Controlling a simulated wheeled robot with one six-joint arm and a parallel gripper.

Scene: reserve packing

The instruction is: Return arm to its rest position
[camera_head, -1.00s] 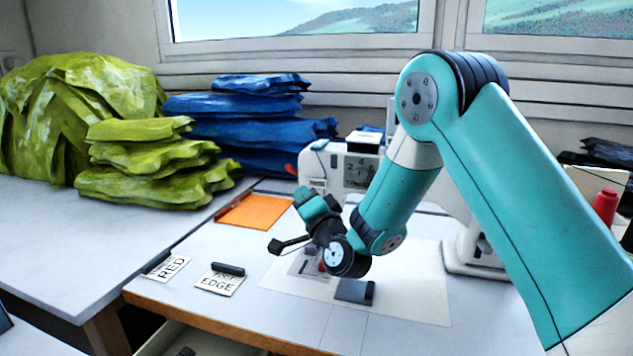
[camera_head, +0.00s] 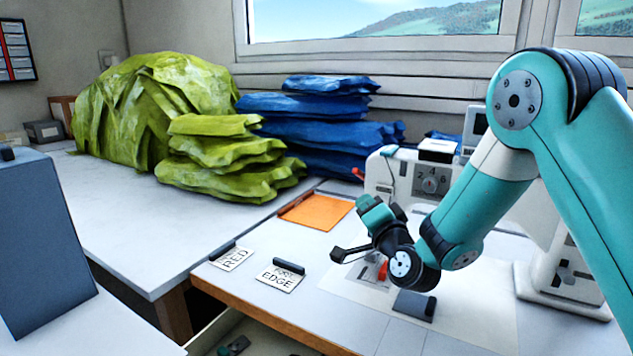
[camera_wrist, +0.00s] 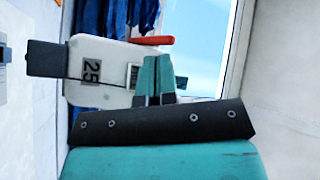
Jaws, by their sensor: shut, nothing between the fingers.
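My arm is bent, with its teal upper links on the right of the head view. My gripper (camera_head: 372,210) is at the arm's lower end, raised above the work table in front of the sewing machine (camera_head: 430,180). In the wrist view my gripper (camera_wrist: 154,70) shows two teal fingers close together, with nothing between them. Behind them the wrist view shows the white sewing machine (camera_wrist: 108,48) with a "25" label and a red lever (camera_wrist: 152,40). The fingertips look apart from the machine, though the gap is hard to judge.
A dark block (camera_head: 414,305) sits below the wrist. Green bags (camera_head: 225,160) and blue bags (camera_head: 320,132) are stacked behind. The left table's middle is clear.

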